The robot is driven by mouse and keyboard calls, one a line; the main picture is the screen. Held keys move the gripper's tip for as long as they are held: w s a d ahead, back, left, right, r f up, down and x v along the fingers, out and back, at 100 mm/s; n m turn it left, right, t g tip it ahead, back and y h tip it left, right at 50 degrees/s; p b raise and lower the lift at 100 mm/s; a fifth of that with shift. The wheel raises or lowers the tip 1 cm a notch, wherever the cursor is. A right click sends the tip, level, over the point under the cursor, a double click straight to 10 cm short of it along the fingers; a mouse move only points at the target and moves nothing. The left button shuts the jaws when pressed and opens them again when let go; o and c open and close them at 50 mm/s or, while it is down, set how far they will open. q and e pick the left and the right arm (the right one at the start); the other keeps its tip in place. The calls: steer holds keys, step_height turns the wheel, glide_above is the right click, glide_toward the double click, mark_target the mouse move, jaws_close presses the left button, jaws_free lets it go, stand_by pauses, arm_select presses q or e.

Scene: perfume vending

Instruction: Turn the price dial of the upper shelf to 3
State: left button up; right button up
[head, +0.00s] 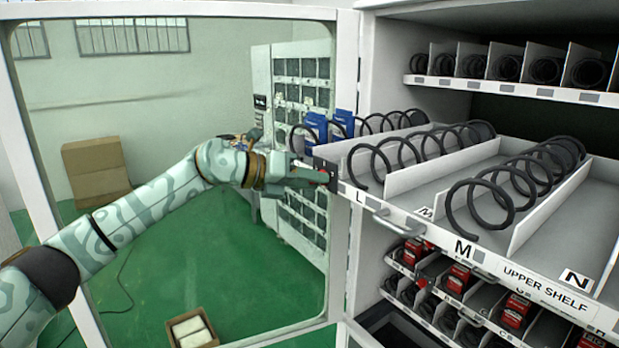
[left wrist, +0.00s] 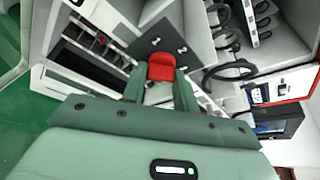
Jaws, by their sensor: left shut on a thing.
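The upper shelf (head: 545,287) is pulled out of the vending machine, with its label on the front edge. A dark plate (head: 325,168) sits at the left end of its front, beside the letter L; it also shows in the left wrist view (left wrist: 148,45). In the left wrist view a red dial (left wrist: 161,67) lies at this plate between my left fingers. My left gripper (head: 322,178) is shut on the red dial. No number on the dial is readable. My right gripper is not in view.
Black coils (head: 480,205) fill the lanes of the shelf, and blue packs (head: 316,127) stand in the far-left lane. A metal handle (head: 392,225) is on the shelf front. Lower shelves hold red packs (head: 458,277). The open glass door stands at the left.

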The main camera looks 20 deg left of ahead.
arm_select(q)
steer(key=shift+f+m+y, duration=0.15)
steer(key=shift+m+y, duration=0.15)
steer(key=shift+m, duration=0.1)
stand_by(0.4)
steer(key=o, duration=1)
steer(key=shift+c, duration=0.2)
steer(key=b+v, duration=0.5)
steer(key=v, duration=1.1)
steer(key=shift+s, duration=0.25)
